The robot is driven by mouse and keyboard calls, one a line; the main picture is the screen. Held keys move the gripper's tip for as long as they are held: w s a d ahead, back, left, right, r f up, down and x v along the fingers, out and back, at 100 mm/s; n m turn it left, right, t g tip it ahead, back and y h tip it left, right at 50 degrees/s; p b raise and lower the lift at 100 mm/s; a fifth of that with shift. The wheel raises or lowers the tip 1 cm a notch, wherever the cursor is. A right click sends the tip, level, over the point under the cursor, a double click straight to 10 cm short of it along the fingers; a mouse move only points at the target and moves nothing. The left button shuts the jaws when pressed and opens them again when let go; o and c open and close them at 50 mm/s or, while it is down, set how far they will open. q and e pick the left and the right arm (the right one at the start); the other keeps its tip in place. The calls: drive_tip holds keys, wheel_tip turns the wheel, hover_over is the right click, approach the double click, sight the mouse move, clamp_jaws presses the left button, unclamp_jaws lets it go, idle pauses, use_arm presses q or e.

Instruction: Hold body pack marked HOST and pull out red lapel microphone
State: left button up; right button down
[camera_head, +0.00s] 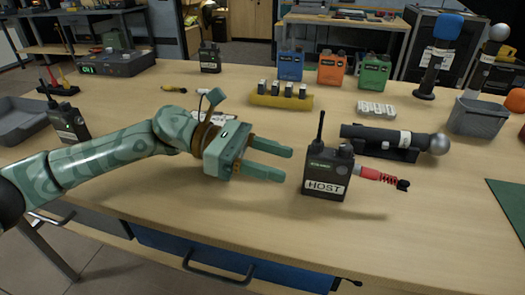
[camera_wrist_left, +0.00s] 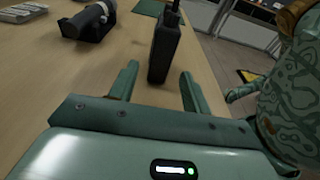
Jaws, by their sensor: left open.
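The black body pack (camera_head: 326,172) with a white HOST label stands upright on the bench, its antenna pointing up. The red lapel microphone (camera_head: 376,175) sticks out of the pack's right side, with a black tip. My left gripper (camera_head: 287,163) is open and empty, just left of the pack, its fingers pointing at it. In the left wrist view the body pack (camera_wrist_left: 165,50) stands ahead of and between the fingertips (camera_wrist_left: 158,72), apart from the palm. The red microphone is not visible there. My right gripper is in neither view.
A black handheld microphone (camera_head: 395,138) lies in a holder behind the pack. A yellow battery tray (camera_head: 281,101) and several coloured packs stand farther back. Another dark pack (camera_head: 70,122) stands at the left behind my arm. The bench in front of the HOST pack is clear.

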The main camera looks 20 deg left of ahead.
sight(317, 174)
use_arm(q)
drive_tip(key=d, duration=0.5)
drive_tip(key=shift+d+f+p, duration=0.4)
drive_tip(key=shift+d+f, duration=0.2)
drive_tip(key=shift+d, duration=0.7)
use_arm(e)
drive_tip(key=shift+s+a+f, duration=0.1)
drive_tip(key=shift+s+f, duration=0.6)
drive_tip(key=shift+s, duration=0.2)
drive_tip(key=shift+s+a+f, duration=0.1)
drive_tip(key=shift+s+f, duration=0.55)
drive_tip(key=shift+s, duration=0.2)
use_arm(q)
drive_tip(key=shift+c, duration=0.3)
